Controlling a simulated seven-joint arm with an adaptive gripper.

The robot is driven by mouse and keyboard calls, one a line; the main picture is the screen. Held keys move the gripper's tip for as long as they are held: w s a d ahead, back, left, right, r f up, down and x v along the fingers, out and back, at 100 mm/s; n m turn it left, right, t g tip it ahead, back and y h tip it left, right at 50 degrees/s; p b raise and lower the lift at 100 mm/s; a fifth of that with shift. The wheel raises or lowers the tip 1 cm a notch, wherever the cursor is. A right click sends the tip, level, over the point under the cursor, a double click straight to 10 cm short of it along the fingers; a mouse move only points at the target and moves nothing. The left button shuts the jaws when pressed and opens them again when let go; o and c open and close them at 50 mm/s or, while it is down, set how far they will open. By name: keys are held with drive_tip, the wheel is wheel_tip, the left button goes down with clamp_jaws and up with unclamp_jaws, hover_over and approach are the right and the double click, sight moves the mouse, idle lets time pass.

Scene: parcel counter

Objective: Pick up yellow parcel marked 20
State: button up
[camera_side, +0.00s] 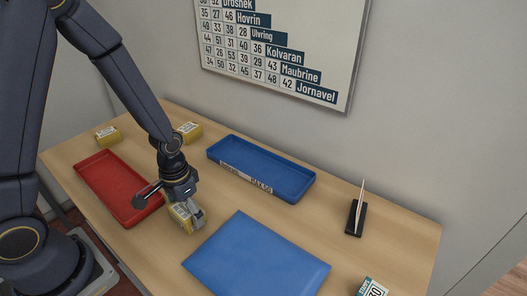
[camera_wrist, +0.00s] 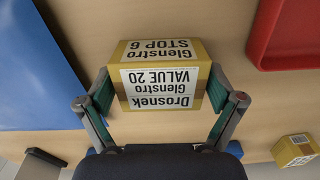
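The yellow parcel (camera_wrist: 160,88) has white labels that appear upside down in the wrist view. One reads "Drosnek Glenstro VALUE 20", the other "Glenstro STOP 6". In the side view this parcel (camera_side: 181,217) is at the table's middle, right of the red tray, partly covered by my gripper (camera_side: 194,213). In the wrist view my gripper (camera_wrist: 160,87) has one finger on each side of the parcel, tips close against its edges. I cannot tell whether the pads press on it or a small gap remains. The parcel appears to rest on the table.
A red tray (camera_side: 99,173) lies left, a blue tray (camera_side: 298,187) behind, and a blue flat sheet (camera_side: 257,262) in front right. Two yellow parcels stand at the back left (camera_side: 107,136) and behind my wrist (camera_side: 190,131). A black card stand (camera_side: 355,218) and a teal-white box (camera_side: 371,289) are right.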

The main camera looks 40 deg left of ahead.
drive_tip(key=c, duration=0.8)
drive_tip(key=shift+c, duration=0.2)
